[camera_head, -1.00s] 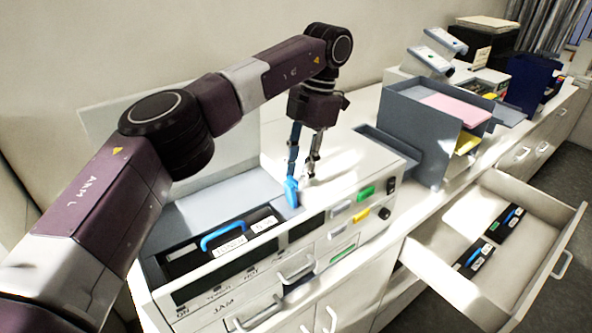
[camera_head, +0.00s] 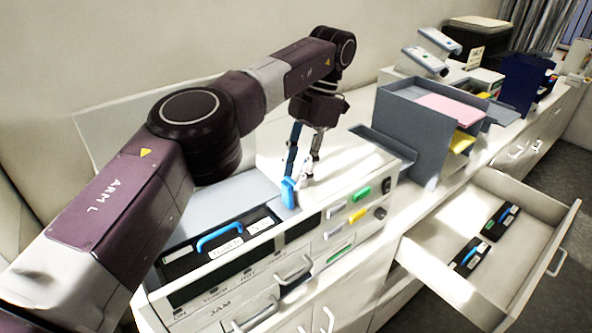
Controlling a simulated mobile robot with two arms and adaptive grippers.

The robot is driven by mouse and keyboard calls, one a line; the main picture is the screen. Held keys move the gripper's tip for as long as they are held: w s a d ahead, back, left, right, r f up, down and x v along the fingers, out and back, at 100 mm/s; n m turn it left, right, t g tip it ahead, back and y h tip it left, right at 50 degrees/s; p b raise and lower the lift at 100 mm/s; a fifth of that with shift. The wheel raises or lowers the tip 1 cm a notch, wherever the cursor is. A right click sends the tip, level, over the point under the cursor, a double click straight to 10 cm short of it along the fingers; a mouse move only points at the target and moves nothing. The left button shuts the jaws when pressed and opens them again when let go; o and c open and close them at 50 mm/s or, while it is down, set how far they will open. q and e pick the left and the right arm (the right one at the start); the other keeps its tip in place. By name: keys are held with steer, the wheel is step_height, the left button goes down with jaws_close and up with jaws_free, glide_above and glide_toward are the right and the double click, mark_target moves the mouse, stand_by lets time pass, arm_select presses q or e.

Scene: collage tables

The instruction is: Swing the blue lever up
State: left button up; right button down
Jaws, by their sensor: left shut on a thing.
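The blue lever (camera_head: 288,191) is a bright blue piece at the inner right end of the open bay on top of the white copier (camera_head: 352,165). My left gripper (camera_head: 298,183) reaches down from above, its fingers at the lever. It is shut on the lever, though the exact contact is small and partly hidden by the fingers. The lever's pivot cannot be made out. My right gripper is out of view.
A black toner cartridge with a blue handle (camera_head: 220,237) sits in the open bay. The raised lid stands behind. At right, an open drawer (camera_head: 528,215) holds two black cartridges (camera_head: 468,256). A grey paper tray (camera_head: 415,128) stands behind it.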

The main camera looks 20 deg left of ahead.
arm_select(q)
steer(key=shift+f, duration=0.15)
steer(key=o, duration=1.2)
steer(key=shift+c, duration=0.2)
steer(key=shift+s+a, duration=0.2)
